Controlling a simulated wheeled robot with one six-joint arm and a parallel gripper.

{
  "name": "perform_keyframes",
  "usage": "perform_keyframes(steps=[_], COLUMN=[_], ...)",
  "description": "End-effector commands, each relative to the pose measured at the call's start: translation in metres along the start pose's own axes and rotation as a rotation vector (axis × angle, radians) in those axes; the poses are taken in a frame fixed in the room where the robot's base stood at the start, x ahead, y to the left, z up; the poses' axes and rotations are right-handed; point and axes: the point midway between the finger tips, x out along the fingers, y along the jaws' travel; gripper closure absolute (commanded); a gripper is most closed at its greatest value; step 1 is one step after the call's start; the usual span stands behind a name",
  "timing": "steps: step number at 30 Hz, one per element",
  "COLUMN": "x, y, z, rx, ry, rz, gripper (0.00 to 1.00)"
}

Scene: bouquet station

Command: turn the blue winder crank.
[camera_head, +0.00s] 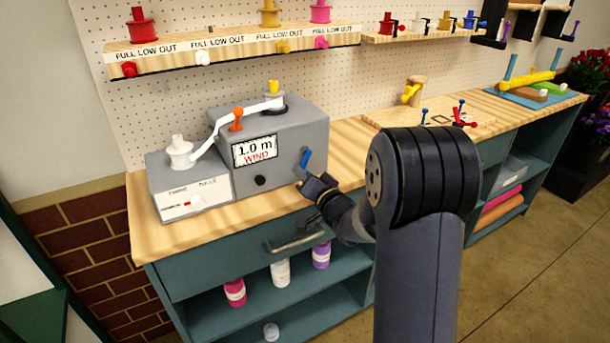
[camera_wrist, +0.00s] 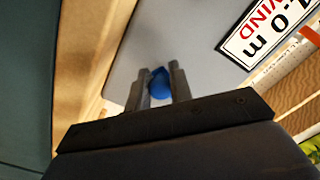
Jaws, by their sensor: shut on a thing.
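The blue winder crank (camera_head: 306,158) sticks out from the front right of a grey winder box (camera_head: 290,128). In the wrist view the blue crank (camera_wrist: 160,84) sits between my two gripper fingers. My gripper (camera_head: 303,175) is shut on the crank at the front of the box; the fingertips are small in the head view. The box's display (camera_head: 254,151) reads "1.0 m WIND", and it also shows in the wrist view (camera_wrist: 265,32). A black knob (camera_head: 260,180) is on the box front. Part of the crank is hidden by my gripper.
A smaller grey box (camera_head: 165,185) with a white spool stands left of the winder, and a white arm with an orange knob (camera_head: 237,122) spans the tops. A drawer handle (camera_head: 296,239) is below my gripper. Wooden shelves (camera_head: 220,45) hang above; the wooden worktop (camera_head: 350,150) is partly clear.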

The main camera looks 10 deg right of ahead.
Motion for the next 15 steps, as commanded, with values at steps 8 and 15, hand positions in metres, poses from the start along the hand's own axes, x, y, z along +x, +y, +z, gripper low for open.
perform_keyframes(steps=[8,15], x=[0.0008,0.0004], y=[-0.0014,-0.0005], z=[-0.0043,-0.0020], rx=[-0.002,-0.002], ry=[0.009,0.004], rz=[-0.004,-0.001], gripper=[0.71,0.57])
